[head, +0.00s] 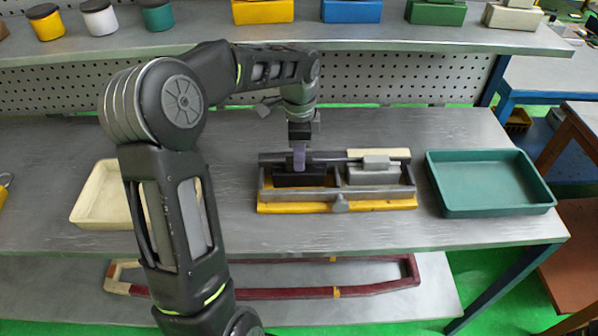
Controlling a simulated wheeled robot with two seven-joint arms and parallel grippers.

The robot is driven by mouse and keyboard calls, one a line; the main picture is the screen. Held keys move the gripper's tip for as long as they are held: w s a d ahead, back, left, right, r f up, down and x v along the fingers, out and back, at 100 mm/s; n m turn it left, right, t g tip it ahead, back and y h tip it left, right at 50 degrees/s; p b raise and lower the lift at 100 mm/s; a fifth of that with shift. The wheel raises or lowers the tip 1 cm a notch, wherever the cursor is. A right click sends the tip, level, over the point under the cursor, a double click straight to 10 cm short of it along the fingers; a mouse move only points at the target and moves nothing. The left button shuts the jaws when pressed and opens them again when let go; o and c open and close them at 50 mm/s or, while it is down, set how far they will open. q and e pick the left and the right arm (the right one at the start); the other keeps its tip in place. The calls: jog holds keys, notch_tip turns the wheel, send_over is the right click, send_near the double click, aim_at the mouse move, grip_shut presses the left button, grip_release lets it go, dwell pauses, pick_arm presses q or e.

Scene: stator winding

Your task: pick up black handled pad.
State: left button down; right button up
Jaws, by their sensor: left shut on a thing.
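The black handled pad (290,180) is a dark block at the left part of a grey and yellow fixture (385,205) on the workbench. My left gripper (299,165) comes down from above onto the pad's handle and is shut on it. The fingers hide most of the handle. I cannot tell whether the pad rests in the fixture or is slightly raised. A lighter grey block (372,176) sits in the right part of the fixture. My right gripper is not in view.
A cream tray (90,222) stands to the left, partly behind my left arm. An empty green tray (490,208) stands right of the fixture. A rear shelf (400,38) carries jars and coloured boxes. The bench (225,235) in front of the fixture is clear.

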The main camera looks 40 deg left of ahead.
pick_arm(q)
jog(key=shift+r, duration=0.1)
notch_tip(320, 180, up, 10)
dwell(0.5)
dwell(0.5)
